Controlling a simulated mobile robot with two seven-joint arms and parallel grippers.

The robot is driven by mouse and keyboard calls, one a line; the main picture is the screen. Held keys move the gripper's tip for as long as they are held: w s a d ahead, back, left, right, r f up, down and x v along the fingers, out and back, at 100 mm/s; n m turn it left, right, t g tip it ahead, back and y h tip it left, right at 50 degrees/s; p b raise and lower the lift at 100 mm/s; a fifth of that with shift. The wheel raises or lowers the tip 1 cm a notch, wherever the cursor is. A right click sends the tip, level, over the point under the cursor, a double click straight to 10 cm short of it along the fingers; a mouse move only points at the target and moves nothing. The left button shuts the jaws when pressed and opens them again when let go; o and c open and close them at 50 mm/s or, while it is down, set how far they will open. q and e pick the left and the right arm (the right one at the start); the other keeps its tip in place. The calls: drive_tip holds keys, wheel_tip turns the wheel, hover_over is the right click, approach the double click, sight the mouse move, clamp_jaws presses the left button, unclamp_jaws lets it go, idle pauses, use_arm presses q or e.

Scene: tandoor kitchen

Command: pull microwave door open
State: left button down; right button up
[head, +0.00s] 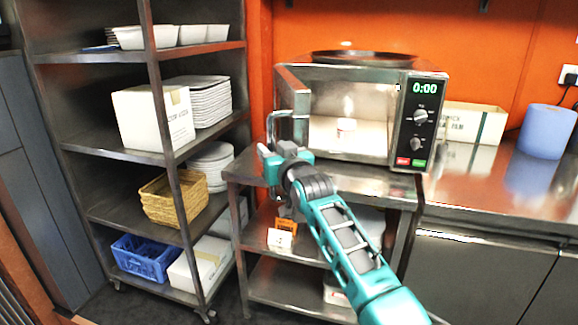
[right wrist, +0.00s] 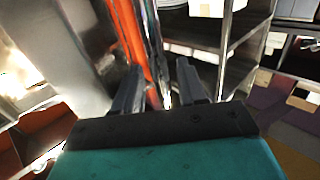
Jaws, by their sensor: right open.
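The microwave (head: 402,120) stands on a steel stand, with its control panel at the right showing 0:00. Its door (head: 291,92) is hinged at the left and stands open, swung out toward me. The metal door handle (head: 272,122) is on the door's free side. My left gripper is not in view.
A steel shelf rack (head: 140,158) with dishes, boxes and baskets stands close on the left. A steel counter (head: 480,185) with a cardboard box (head: 474,122) and a blue roll (head: 546,131) is at the right. A round pan (head: 362,58) lies on the microwave.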

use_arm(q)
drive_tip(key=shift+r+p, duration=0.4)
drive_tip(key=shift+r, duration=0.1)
use_arm(e)
drive_tip(key=v, duration=1.1)
drive_tip(key=shift+s, duration=0.25)
drive_tip(key=shift+d, duration=0.15)
drive_tip(key=shift+c, duration=0.4)
